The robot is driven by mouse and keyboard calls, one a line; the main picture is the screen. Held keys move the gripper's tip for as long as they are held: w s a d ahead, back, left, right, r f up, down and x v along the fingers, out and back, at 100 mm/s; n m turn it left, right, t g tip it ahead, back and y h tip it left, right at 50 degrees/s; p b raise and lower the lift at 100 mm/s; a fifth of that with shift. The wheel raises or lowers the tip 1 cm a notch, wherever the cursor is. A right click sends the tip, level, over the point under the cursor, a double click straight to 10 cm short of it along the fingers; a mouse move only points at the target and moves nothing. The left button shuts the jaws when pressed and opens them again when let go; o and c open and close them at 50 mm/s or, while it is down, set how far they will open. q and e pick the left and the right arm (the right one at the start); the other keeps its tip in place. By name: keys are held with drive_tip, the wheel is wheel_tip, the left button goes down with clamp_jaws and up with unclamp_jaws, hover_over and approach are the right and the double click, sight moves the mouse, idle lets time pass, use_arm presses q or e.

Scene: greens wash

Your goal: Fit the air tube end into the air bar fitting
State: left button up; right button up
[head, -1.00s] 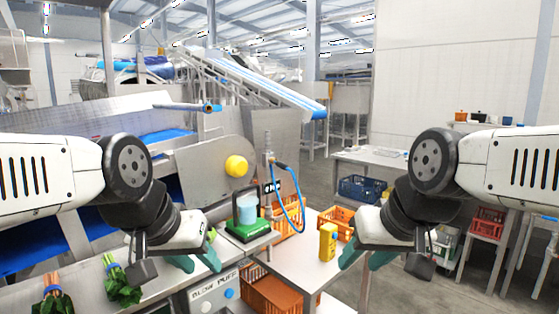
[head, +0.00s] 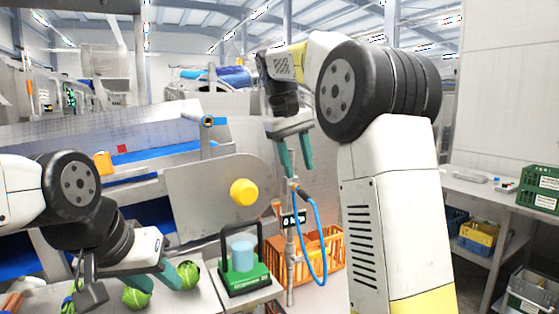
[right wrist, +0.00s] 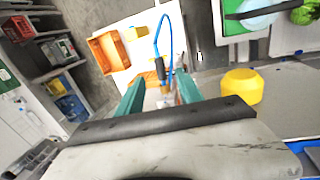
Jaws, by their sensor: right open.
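The blue air tube (head: 321,240) hangs in a loop beside a thin metal post (head: 290,250), and its dark end piece (head: 303,191) is near the post's top. In the right wrist view the dark end (right wrist: 160,69) lies between and beyond my fingers. My right gripper (head: 298,172) is open and empty, pointing down just above the tube end; both fingers show in the right wrist view (right wrist: 159,80). My left gripper (head: 165,288) looks open, low over the bench by the greens.
A yellow knob (head: 243,192) sticks out from a steel panel left of the post. A green scale (head: 245,275) with a light blue container stands left of the post. An orange crate (head: 328,250) is behind the tube. Round greens (head: 187,274) lie by my left gripper.

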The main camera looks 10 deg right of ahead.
sight(306, 194)
drive_tip(key=shift+x, duration=3.8)
drive_tip(key=shift+w, duration=0.1)
clamp_jaws()
drive_tip(key=shift+s+d, duration=0.1)
drive_tip(key=shift+s, duration=0.1)
drive_tip(key=shift+s+d, duration=0.2)
drive_tip(key=shift+s, duration=0.45)
drive_tip(key=shift+s+d, duration=0.2)
drive_tip(key=shift+s, duration=0.4)
drive_tip(key=shift+s+d, duration=0.25)
drive_tip(key=shift+s, duration=0.4)
drive_tip(key=shift+s+d, duration=0.1)
drive_tip(key=shift+s, duration=0.05)
drive_tip(key=shift+s+r, duration=0.1)
drive_tip(key=shift+s+d+r, duration=0.25)
drive_tip(key=shift+s+r, duration=0.35)
drive_tip(key=shift+r, duration=0.1)
drive_tip(key=shift+s+d+r, duration=0.2)
drive_tip(key=shift+s+r, duration=0.4)
drive_tip(key=shift+r, duration=0.1)
drive_tip(key=shift+s+d+r, duration=0.25)
drive_tip(key=shift+s+r, duration=0.35)
drive_tip(key=shift+r, duration=0.1)
